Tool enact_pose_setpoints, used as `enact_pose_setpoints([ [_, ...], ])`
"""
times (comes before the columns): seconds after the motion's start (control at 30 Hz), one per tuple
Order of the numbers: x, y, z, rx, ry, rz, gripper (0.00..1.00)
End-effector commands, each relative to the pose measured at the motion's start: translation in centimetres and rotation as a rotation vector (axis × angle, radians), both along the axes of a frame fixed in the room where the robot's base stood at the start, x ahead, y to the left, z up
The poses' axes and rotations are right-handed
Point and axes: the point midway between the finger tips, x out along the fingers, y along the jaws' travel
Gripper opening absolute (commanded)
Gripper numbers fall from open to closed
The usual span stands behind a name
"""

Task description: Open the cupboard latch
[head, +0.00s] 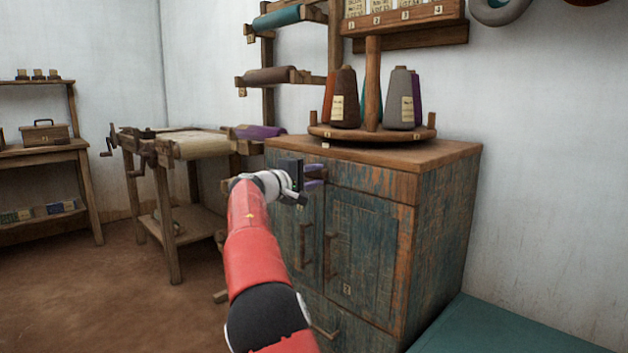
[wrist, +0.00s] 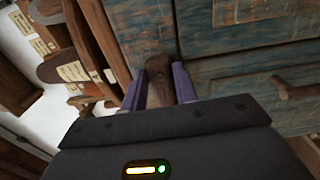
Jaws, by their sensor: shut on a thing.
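The cupboard (head: 368,247) has worn blue-green doors and a brown wooden top. My gripper (head: 315,178) is at the upper part of the cupboard front, near the seam between the doors. In the wrist view its two purple fingers (wrist: 160,88) are shut on the brown wooden latch (wrist: 158,66), one finger on each side of it. A round pin shows on the latch. In the head view my gripper hides the latch. The doors look closed.
A carousel (head: 420,134) with yarn cones stands on the cupboard top. Vertical door handles (head: 331,256) stick out below my gripper. A wooden loom frame (head: 170,190) is behind at the left. A teal surface (head: 510,328) lies at lower right. Brown floor is open at lower left.

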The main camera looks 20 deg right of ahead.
Motion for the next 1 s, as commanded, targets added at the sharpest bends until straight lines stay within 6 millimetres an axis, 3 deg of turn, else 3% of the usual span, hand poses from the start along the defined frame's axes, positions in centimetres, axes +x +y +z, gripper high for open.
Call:
enact_pose_setpoints([
  [0.57, 0.02, 0.03, -0.17, 0.015, -0.030, -0.001, 0.06],
  [0.6, 0.02, 0.03, -0.18, 0.015, -0.030, -0.001, 0.32],
  [0.73, 0.01, 0.02, -0.14, 0.014, -0.029, -0.001, 0.49],
  [1.0, -0.01, 0.04, -0.06, 0.012, -0.030, 0.000, 0.51],
])
